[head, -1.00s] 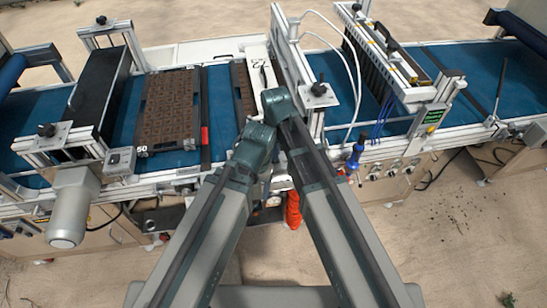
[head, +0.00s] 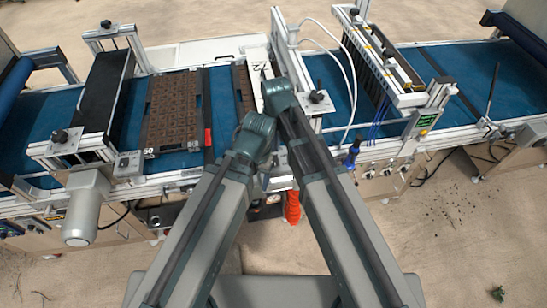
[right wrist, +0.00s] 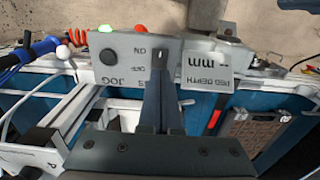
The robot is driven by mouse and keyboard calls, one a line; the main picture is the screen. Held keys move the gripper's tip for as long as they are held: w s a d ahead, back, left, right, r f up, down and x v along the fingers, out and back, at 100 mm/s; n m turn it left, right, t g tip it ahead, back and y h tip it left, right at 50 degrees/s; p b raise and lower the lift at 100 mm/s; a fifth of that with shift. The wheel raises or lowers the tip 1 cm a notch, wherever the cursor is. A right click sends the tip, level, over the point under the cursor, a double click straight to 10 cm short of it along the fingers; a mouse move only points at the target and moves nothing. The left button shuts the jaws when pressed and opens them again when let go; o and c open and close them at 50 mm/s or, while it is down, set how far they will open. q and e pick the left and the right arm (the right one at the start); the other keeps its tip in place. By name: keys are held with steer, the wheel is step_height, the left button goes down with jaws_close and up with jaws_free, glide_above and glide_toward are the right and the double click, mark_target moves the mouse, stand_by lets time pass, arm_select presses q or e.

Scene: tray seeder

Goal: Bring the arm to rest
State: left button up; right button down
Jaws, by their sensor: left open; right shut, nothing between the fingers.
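In the head view my two arms reach up from the bottom and come close together at the middle, over the front of the seeding line. The folded left arm (head: 255,130) has its joint lower than that of the right arm (head: 280,92). The arms hide the left gripper's fingers. The right wrist view shows my right gripper (right wrist: 160,62), its fingers together and empty. They are in front of a grey control panel (right wrist: 118,62) with upside-down labels; I cannot tell whether they touch it.
A blue conveyor (head: 330,80) runs across the place. A dark seed tray (head: 172,112) lies on it at left. A grey motor (head: 85,205) juts out at front left. The seeder frame (head: 385,60) stands right of my arms. The floor in front is open.

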arm_select(q)
step_height(320, 180, down, 3)
steer(key=b, duration=0.3)
steer(key=shift+f, duration=0.1)
arm_select(e)
steer(key=s+d+f, duration=0.1)
steer(key=s+d, duration=0.2)
steer(key=s, duration=0.3)
steer(key=s+d+f+n+h, duration=0.1)
steer(key=s+d+f, duration=0.1)
steer(key=s, duration=0.5)
steer(key=shift+d+n, duration=0.3)
steer(key=shift+d, duration=0.2)
